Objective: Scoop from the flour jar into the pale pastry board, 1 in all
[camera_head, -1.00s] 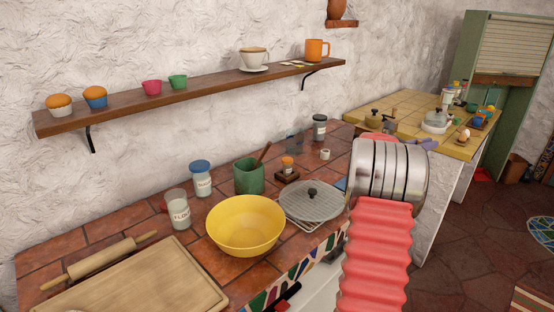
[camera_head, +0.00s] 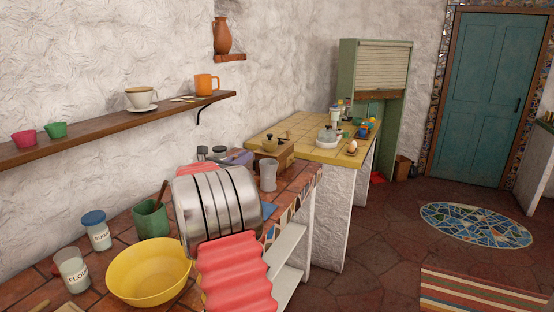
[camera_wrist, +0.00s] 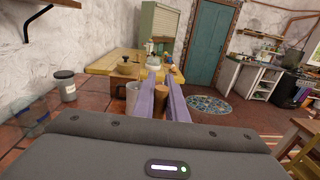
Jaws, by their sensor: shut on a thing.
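The flour jar (camera_head: 72,270), clear glass with white contents and a FLOUR label, stands on the tiled counter at the lower left of the head view. A sliver of pale wood at the bottom edge there looks like the pastry board's corner (camera_head: 72,308); the rest is out of view. My gripper (camera_wrist: 165,106) has purple fingers, shut on a brown wooden piece (camera_wrist: 160,103), seen nearly end-on and probably a scoop's handle. I cannot make out the scoop's bowl. In the head view my arm largely hides the held piece. The gripper is far right of the jar.
A yellow bowl (camera_head: 150,272), green crock (camera_head: 150,219) and sugar jar (camera_head: 97,232) stand near the flour. A pale mug (camera_wrist: 132,97) is beside my fingers. The yellow-tiled counter (camera_head: 310,150) lies beyond. Open floor spreads to the right.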

